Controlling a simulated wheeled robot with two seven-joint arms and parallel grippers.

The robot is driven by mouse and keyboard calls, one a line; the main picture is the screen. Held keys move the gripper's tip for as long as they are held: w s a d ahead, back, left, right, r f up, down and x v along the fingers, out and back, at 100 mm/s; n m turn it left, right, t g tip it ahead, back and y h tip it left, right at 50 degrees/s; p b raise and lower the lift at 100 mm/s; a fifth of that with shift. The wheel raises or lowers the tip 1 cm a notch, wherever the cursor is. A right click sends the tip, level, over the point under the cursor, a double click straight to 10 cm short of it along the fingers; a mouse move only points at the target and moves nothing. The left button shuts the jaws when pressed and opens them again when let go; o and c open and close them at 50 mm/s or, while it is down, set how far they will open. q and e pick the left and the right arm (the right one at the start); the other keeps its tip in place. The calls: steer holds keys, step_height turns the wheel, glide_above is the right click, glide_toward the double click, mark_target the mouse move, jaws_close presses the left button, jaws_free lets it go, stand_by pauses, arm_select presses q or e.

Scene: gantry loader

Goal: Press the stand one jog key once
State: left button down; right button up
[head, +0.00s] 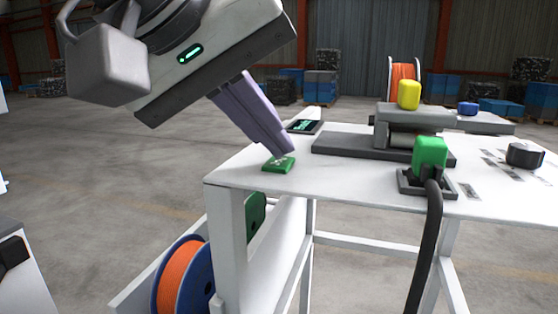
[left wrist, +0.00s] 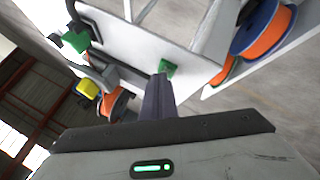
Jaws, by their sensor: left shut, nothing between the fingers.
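A small flat green key (head: 279,164) with a pale marking sits near the left front corner of the white table (head: 240,168). My left gripper (head: 284,153) comes down at a slant from the upper left, its purple-grey fingers shut and empty. In the head view its tips overlap the far edge of the key; I cannot tell whether they touch it. The green key also shows in the left wrist view (left wrist: 169,68), just beyond the fingertips (left wrist: 161,76). My right gripper is not in view.
A small display (head: 305,126) lies behind the key. A grey fixture with a yellow block (head: 408,94), a green plug (head: 430,152) with a black cable, and a black knob (head: 524,155) stand to the right. An orange spool (head: 183,280) hangs below the table.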

mark_target(272, 165)
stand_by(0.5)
arm_select(q)
steer(key=shift+r+p, duration=0.65)
steer(key=shift+r, duration=0.1)
step_height(272, 165, up, 5)
steer(key=p, duration=0.4)
stand_by(0.5)
